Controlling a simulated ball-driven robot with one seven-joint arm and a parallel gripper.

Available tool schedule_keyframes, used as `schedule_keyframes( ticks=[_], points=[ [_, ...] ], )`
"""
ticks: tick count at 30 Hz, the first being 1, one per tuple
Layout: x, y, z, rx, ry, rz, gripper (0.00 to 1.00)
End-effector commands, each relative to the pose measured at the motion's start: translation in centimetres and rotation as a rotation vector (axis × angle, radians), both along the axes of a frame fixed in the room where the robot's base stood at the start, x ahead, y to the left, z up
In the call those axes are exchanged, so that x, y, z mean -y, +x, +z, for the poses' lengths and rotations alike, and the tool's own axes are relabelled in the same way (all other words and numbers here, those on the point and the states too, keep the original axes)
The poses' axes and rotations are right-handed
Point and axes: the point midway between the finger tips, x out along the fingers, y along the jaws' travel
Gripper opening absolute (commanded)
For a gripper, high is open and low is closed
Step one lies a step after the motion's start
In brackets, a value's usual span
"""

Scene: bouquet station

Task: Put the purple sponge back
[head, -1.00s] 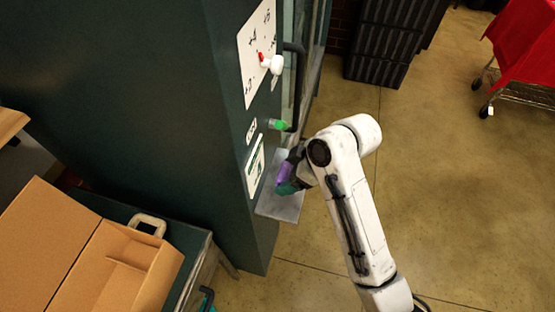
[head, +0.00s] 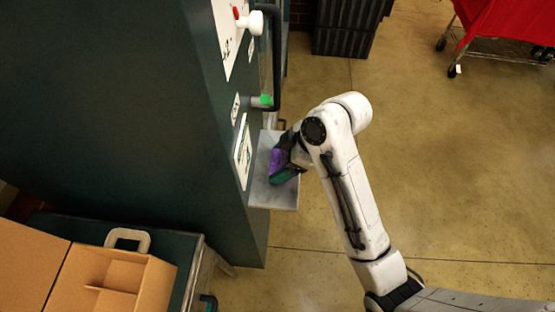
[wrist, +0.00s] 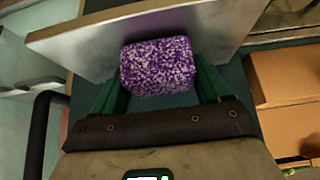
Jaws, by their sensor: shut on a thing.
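The purple sponge (wrist: 158,66) is a speckled block between the green fingers of my gripper (wrist: 160,88) in the wrist view. My gripper is shut on it. In the head view the sponge (head: 277,163) shows purple at the end of my arm, over or at a small grey metal shelf (head: 262,196) on the side of the dark green cabinet. The shelf (wrist: 95,48) also shows just beyond the sponge in the wrist view. I cannot tell whether the sponge touches it.
The dark green cabinet (head: 150,110) has a black handle (head: 276,60), a green knob (head: 264,100) and a red and white knob (head: 250,20) above the shelf. Cardboard boxes (head: 90,285) stand at lower left.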

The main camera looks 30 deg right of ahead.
Motion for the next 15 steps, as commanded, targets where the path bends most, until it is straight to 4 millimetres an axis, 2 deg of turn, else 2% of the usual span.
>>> schedule_keyframes(
  ticks=[4, 5, 12, 15],
  points=[
    [-0.05, 0.01, -0.22, -0.001, 0.000, 0.001, 0.48],
    [-0.04, 0.01, -0.25, -0.001, 0.000, 0.001, 0.77],
    [-0.04, 0.02, -0.18, 0.000, 0.000, 0.000, 1.00],
    [-0.04, 0.03, -0.18, 0.000, 0.000, 0.000, 1.00]
  ],
)
